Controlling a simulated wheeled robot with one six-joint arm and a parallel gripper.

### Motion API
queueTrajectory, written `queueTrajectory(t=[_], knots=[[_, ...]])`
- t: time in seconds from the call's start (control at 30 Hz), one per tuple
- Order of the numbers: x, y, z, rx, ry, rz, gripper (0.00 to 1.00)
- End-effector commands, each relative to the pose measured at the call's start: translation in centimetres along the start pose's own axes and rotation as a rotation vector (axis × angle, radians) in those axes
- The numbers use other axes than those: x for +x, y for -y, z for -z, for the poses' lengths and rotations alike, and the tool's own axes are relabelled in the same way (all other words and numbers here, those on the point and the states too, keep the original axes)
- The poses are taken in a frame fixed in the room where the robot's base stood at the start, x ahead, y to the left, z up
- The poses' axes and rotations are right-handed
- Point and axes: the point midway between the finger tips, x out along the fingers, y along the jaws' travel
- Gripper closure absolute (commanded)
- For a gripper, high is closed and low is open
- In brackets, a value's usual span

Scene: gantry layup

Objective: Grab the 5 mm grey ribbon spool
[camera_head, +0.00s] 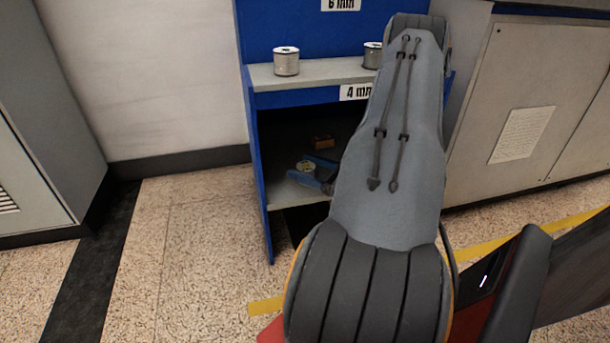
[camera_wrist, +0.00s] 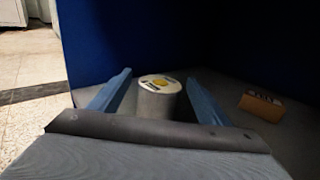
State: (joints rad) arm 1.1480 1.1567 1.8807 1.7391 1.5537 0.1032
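My gripper (camera_wrist: 160,88) is open, with one blue finger on each side of the spool and a visible gap at both sides. In the head view my gripper (camera_head: 314,172) reaches into the dark lower compartment beside the spool. The spool's lower part is hidden behind my gripper body in the wrist view. No 5 mm label is readable.
A blue shelf unit (camera_head: 257,170) has side walls around the compartment. A small brown block (camera_wrist: 262,106) lies right of the spool. Two spools, left (camera_head: 286,61) and right (camera_head: 372,55), stand on the upper shelf, above a 4 mm label (camera_head: 355,92).

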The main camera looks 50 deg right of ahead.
Motion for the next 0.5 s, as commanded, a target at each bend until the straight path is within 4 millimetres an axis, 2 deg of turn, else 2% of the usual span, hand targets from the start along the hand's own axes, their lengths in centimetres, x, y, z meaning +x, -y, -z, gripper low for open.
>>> queueTrajectory(t=[0.03, 0.07, 0.33, 0.5], knots=[[-0.01, 0.0, 0.0, 0.0, 0.0, 0.0, 0.36], [-0.01, -0.01, 0.0, 0.0, 0.0, 0.0, 0.41], [-0.02, -0.01, 0.02, 0.0, 0.0, 0.0, 0.87], [-0.01, 0.01, -0.03, -0.001, 0.0, 0.0, 0.88]])
